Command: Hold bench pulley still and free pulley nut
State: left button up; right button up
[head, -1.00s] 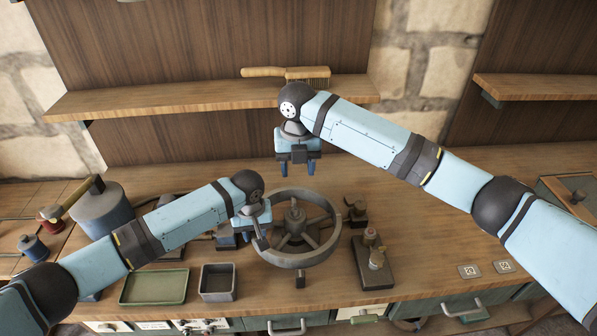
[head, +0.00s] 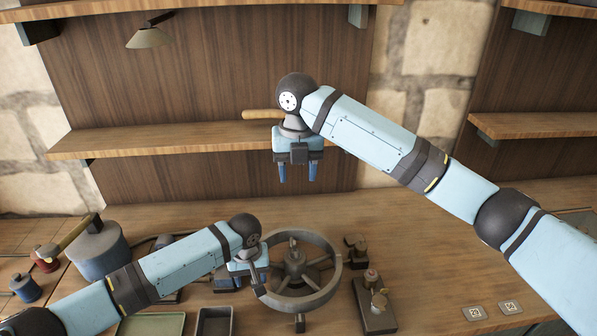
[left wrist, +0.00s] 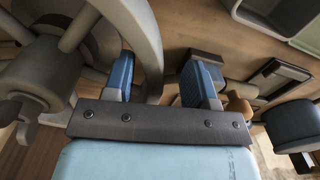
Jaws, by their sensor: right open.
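The bench pulley (head: 334,277) is a large grey spoked wheel lying on the bench, with its hub and central nut (head: 294,254) facing up. My left gripper (head: 259,284) is at the pulley's left rim. In the left wrist view its blue fingers (left wrist: 160,82) are apart; the pulley rim (left wrist: 148,35) passes close by the left finger, with a gap towards the right finger. I cannot tell whether the rim is touched. My right gripper (head: 297,173) is open and empty, pointing down, high above and behind the pulley in the picture.
A dark block with upright fittings (head: 374,308) stands right of the pulley. Two small trays (head: 215,322) lie at front left, a metal pot (head: 100,250) and mallet (head: 70,238) further left. A shelf (head: 170,143) crosses the back wall. The bench right of centre is mostly clear.

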pick_arm(q)
jog(key=shift+r, duration=0.15)
jog(key=shift+w+d+r, duration=0.1)
jog(key=shift+d, duration=0.1)
jog(key=shift+r+p, duration=0.25)
jog(key=shift+p, duration=0.1)
notch_tip(320, 180, up, 4)
jog(key=p, duration=0.5)
jog(key=shift+r, duration=0.25)
notch_tip(320, 180, up, 2)
jog(key=shift+r+p, duration=0.1)
jog(key=shift+p, duration=0.85)
